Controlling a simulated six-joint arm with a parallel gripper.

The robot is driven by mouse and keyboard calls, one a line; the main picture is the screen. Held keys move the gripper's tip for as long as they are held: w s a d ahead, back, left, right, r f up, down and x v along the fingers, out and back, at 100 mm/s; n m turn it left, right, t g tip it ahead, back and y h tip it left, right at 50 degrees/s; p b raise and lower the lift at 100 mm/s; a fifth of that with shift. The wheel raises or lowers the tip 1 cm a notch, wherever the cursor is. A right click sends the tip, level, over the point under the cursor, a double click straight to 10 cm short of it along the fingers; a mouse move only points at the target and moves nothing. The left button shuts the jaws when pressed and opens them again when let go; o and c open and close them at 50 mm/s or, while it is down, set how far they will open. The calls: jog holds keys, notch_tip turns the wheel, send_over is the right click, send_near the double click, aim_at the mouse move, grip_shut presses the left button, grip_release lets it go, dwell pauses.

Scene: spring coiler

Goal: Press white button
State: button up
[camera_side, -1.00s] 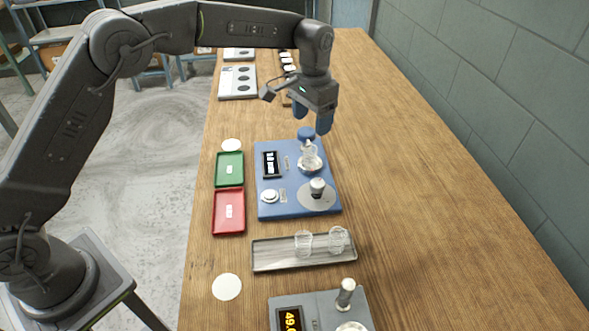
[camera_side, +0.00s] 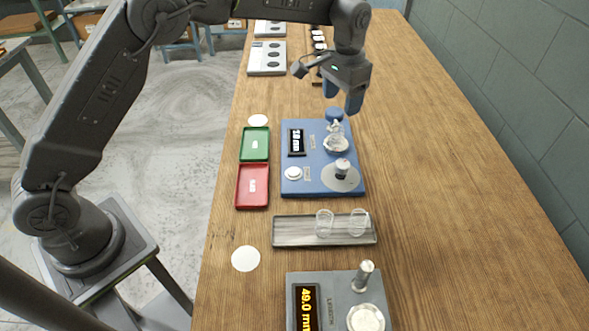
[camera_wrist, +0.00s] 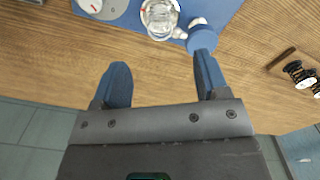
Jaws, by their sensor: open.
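The round white button (camera_side: 292,173) sits at the front left corner of the blue machine base (camera_side: 318,186), beside a small label. It stands clear of my gripper and I cannot see it in the wrist view. My gripper (camera_side: 342,95) is open and empty, fingers pointing down, at the far right end of the blue base, by a blue knob (camera_side: 334,113). In the wrist view my gripper (camera_wrist: 162,62) has its two blue fingers spread apart. The right finger shows close to the blue knob (camera_wrist: 202,38); I cannot tell whether they touch.
A clear coil piece (camera_side: 336,136) and a metal post (camera_side: 342,168) rise from the base, right of a display (camera_side: 296,141). Green (camera_side: 255,144) and red (camera_side: 252,187) trays lie left. A grey tray (camera_side: 290,232) and a length gauge (camera_side: 340,290) lie in front. The right tabletop is clear.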

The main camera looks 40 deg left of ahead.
grip_shut()
dwell(0.4)
dwell(1.1)
